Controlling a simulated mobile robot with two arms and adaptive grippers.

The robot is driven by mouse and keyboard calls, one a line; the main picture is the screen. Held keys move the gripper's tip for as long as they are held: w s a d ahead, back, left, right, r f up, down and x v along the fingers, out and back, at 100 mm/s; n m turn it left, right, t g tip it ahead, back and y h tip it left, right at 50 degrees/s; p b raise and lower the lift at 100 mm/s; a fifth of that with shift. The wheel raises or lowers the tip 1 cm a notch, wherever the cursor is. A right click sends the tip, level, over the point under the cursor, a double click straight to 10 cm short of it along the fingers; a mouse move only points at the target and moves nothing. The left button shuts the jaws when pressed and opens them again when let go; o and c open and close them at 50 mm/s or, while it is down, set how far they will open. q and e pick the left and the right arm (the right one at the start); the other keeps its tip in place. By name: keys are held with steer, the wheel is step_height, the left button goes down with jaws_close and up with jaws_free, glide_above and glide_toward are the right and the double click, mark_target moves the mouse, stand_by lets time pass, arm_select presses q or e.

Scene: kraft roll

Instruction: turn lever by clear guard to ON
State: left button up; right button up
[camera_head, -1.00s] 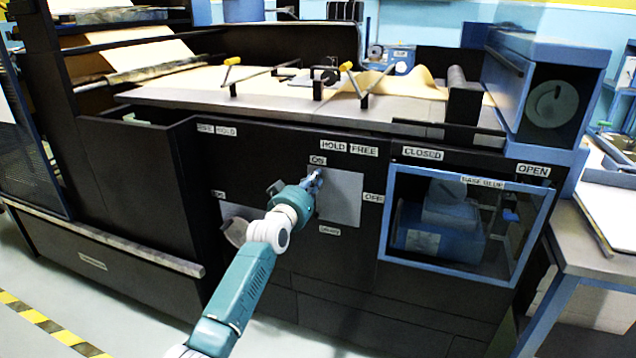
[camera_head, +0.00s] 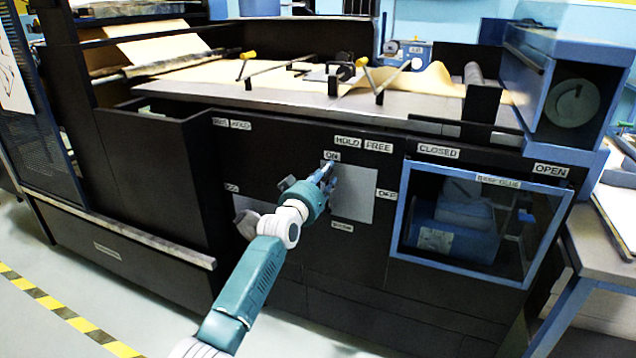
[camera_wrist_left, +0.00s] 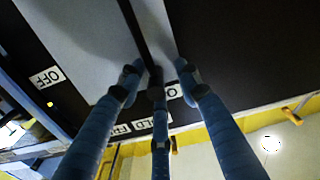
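A light grey plate (camera_head: 357,206) is on the dark machine front, left of the blue-framed clear guard (camera_head: 408,205). The plate has an ON label (camera_head: 332,156) above and an OFF label (camera_head: 387,194) at its right. My left gripper (camera_head: 328,173) is at the plate's upper left, just below ON, and hides the lever in the head view. In the left wrist view, the dark lever (camera_wrist_left: 137,30) runs across the plate towards the ON label (camera_wrist_left: 173,92). The fingers are spread around its end, with gaps beside it. My right gripper is not in view.
Another pale plate (camera_head: 246,205) is partly hidden behind my left arm. A dark open-topped bin (camera_head: 165,165) juts out at the left. Yellow-ended handles (camera_head: 362,62) stand on the machine top. A side table (camera_head: 600,235) is at the right.

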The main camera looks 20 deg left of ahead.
arm_select(q)
steer(key=s, duration=1.1)
steer(key=shift+s+a, duration=0.3)
steer(key=shift+s, duration=0.05)
